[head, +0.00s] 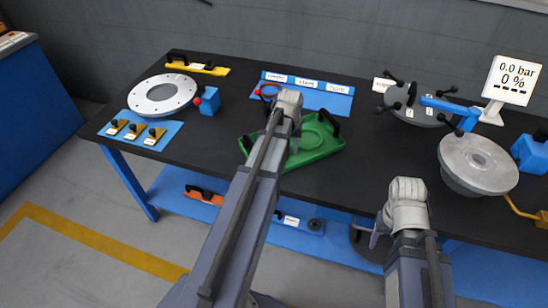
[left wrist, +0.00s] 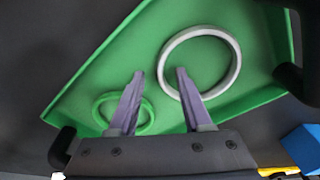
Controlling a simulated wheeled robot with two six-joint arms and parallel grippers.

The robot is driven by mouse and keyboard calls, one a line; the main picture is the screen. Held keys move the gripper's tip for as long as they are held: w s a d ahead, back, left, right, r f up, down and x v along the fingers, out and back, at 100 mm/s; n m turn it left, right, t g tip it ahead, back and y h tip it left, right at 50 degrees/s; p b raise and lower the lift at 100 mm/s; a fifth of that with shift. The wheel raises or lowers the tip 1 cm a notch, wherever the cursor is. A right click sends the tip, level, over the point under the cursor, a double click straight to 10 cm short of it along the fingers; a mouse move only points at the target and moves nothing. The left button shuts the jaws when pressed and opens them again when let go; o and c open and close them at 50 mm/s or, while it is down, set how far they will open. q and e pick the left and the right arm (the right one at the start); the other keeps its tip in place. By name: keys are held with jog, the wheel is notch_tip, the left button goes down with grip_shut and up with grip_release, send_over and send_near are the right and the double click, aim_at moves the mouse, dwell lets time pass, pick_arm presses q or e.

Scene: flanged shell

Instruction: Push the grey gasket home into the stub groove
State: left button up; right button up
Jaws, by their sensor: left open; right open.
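The grey gasket (left wrist: 237,66) is a pale ring lying in the green tray (left wrist: 80,82) in the left wrist view. My left gripper (left wrist: 160,73) is open above the tray; one fingertip overlaps the ring's left rim in the picture, and nothing is between the fingers. A round grey flanged body (head: 478,163), possibly the stub, stands at the table's right; I cannot make out a groove. My right gripper (head: 376,235) is mostly hidden at the table's front edge.
A green ring (left wrist: 150,120) lies beside the gasket. An orange-brown ring (head: 269,89) lies on a labelled blue mat (head: 310,94). A white drilled flange (head: 162,95) is at left. A grey disc with black knobs and a blue arm (head: 440,103) stands at back right.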

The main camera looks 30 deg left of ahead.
pick_arm(q)
jog(key=shift+f, duration=0.2)
grip_shut()
dwell(0.3)
dwell(1.0)
